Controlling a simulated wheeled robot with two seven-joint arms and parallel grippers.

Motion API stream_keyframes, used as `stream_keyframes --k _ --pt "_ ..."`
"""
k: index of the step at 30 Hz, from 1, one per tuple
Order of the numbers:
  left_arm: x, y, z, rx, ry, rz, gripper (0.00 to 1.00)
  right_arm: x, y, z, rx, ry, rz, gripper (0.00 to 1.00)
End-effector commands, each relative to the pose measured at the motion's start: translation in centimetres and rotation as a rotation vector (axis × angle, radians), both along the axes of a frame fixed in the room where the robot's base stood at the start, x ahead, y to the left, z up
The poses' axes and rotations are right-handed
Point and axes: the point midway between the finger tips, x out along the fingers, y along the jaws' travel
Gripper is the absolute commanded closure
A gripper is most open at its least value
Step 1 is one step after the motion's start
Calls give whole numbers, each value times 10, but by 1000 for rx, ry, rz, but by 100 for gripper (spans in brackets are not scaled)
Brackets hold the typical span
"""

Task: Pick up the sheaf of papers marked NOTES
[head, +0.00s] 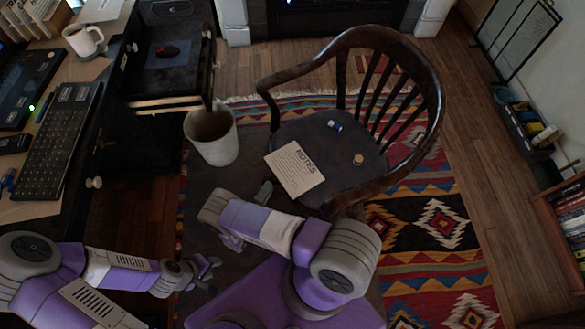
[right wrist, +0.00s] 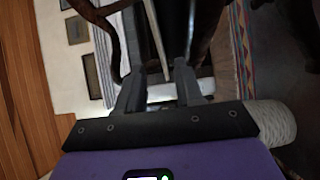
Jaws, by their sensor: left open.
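The sheaf of papers marked NOTES (head: 295,170) lies flat on the left front part of a dark wooden chair's seat (head: 330,140), its lettering facing up. My left gripper (head: 207,271) is open and empty at the lower left of the head view, well short of the chair. My right gripper (head: 252,214) is just below and left of the papers in the head view, partly hidden by its own arm. In the right wrist view its fingers (right wrist: 158,88) stand apart. A thin pale strip shows between them, and I cannot tell what it is.
A blue-and-white item (head: 335,126) and a small round tan item (head: 358,160) lie on the seat. The curved chair arm (head: 375,192) rises right of the papers. A pale bin (head: 212,137) stands to the left, near the desk with keyboard (head: 62,140) and mug (head: 83,39).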

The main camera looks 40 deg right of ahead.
Motion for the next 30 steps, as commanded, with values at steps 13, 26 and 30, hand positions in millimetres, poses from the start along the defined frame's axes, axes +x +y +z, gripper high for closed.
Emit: stream_keyframes --k 13,26,30 --pt "0 0 -13 0 0 0 57 16 -55 -1 2 4 -7 64" --pt "0 0 -12 0 0 0 57 17 -57 0 3 6 -6 90" --pt "0 0 -12 0 0 0 57 17 -56 0 3 6 -6 100"
